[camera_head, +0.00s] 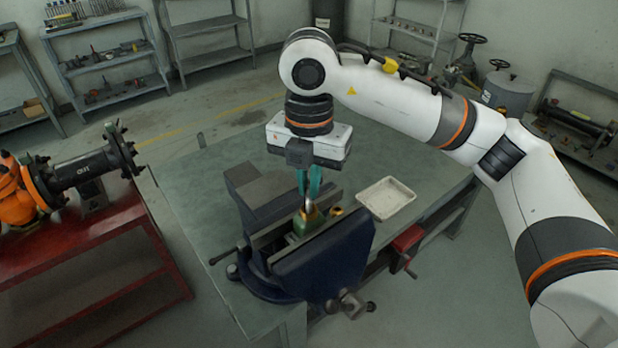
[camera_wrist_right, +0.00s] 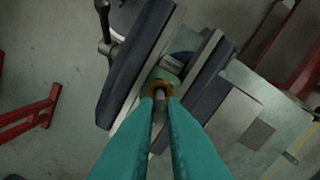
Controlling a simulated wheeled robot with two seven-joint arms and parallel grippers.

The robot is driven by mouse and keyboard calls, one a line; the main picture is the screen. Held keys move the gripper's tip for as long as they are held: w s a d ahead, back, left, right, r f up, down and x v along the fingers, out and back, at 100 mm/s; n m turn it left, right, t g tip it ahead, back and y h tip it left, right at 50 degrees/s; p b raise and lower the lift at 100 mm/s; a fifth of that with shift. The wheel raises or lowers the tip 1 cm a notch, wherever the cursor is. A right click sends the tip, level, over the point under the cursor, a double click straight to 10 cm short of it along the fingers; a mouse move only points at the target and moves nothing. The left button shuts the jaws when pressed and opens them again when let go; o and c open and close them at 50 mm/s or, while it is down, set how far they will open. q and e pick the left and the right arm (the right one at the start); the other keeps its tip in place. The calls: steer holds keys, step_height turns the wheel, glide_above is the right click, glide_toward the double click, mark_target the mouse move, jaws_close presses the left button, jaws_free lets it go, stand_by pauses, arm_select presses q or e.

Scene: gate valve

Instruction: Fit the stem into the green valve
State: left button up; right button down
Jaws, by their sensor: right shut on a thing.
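The green valve (camera_head: 310,222) is held between the jaws of a dark blue bench vise (camera_head: 330,262). Its brass-coloured top shows at the head view's centre. In the right wrist view the green valve body (camera_wrist_right: 166,76) sits between the vise jaws, with a brass ring (camera_wrist_right: 157,88) on top. My right gripper (camera_head: 309,204), with teal fingers, points down over the valve. It is shut on the grey stem (camera_wrist_right: 160,104), whose lower end is at the brass ring. I cannot tell how deep the stem sits in the valve. My left gripper is not in view.
The vise is mounted on a grey-green workbench (camera_head: 208,178). A pale tray (camera_head: 386,198) lies right of the vise. A red bench (camera_head: 95,265) with an orange machine stands at left. Shelves line the back wall. The bench surface behind the vise is mostly clear.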

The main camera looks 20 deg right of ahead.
steer(key=shift+f+b, duration=0.65)
steer(key=shift+f, duration=0.2)
steer(key=c, duration=1.4)
jaws_free()
steer(key=shift+c, duration=0.2)
step_height(320, 180, up, 12)
